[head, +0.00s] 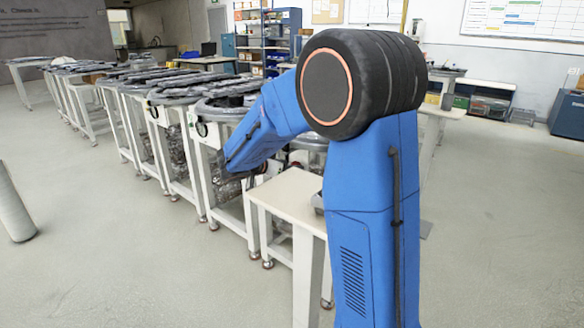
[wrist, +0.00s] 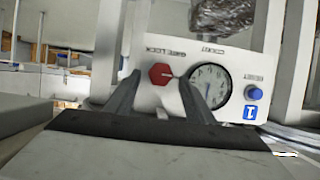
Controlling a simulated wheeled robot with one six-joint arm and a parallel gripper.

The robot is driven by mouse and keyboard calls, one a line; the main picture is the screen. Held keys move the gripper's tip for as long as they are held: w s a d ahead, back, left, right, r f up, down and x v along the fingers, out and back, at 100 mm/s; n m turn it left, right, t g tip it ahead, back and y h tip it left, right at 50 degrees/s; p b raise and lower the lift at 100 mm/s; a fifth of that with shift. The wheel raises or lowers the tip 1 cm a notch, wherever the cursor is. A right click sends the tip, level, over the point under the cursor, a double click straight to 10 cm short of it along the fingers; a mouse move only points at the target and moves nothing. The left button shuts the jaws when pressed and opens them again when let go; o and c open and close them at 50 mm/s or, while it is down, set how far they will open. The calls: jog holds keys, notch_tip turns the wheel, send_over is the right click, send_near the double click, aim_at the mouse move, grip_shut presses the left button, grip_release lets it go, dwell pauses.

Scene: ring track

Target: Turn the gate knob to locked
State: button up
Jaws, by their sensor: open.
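The gate knob (wrist: 161,74) is a red, six-sided knob on a white panel (wrist: 150,100) in the wrist view. The panel appears upside down, with a "GATE LOCK" label by the knob. A pale mark runs roughly level across the knob's face. My gripper (wrist: 159,76) is open, with one dark finger on each side of the knob in the picture. I cannot tell whether either finger touches it. In the head view my blue arm reaches toward the row of stations, and the gripper itself is hard to make out.
A round dial (wrist: 209,86) sits right of the knob, partly behind a finger. A blue button (wrist: 254,93) and a blue "1" label (wrist: 249,114) are farther right. In the head view a white table (head: 290,195) stands close beside my arm; open floor (head: 110,240) lies left.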

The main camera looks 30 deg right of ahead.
jog(key=shift+x, duration=1)
jog(key=c, duration=1.1)
jog(key=shift+o, duration=0.2)
